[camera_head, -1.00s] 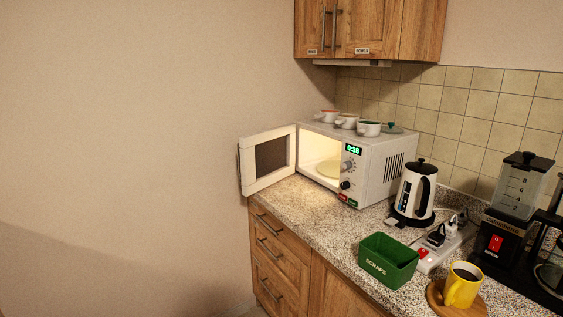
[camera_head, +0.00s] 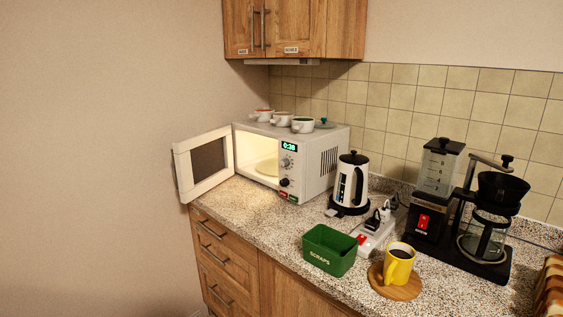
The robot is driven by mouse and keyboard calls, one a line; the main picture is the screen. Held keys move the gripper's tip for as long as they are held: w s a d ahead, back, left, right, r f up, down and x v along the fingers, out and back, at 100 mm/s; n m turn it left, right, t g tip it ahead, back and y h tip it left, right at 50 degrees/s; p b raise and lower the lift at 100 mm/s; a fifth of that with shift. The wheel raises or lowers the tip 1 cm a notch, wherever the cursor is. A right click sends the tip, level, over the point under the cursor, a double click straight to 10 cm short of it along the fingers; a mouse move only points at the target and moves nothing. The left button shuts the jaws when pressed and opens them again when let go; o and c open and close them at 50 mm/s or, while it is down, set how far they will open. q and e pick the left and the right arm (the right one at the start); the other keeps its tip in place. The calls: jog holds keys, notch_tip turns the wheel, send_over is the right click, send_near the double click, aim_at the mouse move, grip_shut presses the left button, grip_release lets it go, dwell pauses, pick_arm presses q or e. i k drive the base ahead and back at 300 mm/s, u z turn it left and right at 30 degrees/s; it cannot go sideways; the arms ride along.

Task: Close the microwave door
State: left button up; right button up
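The white microwave (camera_head: 318,160) stands at the far left end of the granite counter. Its door (camera_head: 205,165) is hinged at the left and stands wide open, swung out to the left past the counter's edge. The front panel has a green display (camera_head: 289,147) and dark knobs. Neither of my grippers shows in the head view.
Bowls (camera_head: 302,125) sit on the microwave. A kettle (camera_head: 350,182), a power strip (camera_head: 374,238), a green scraps bin (camera_head: 330,250), a yellow mug (camera_head: 399,264) on a wooden coaster and a coffee maker (camera_head: 470,215) stand to the right. Counter before the microwave is clear.

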aim_at(202, 161)
jog(key=u, duration=0.5)
jog(key=i, duration=1.55)
jog(key=z, duration=0.7)
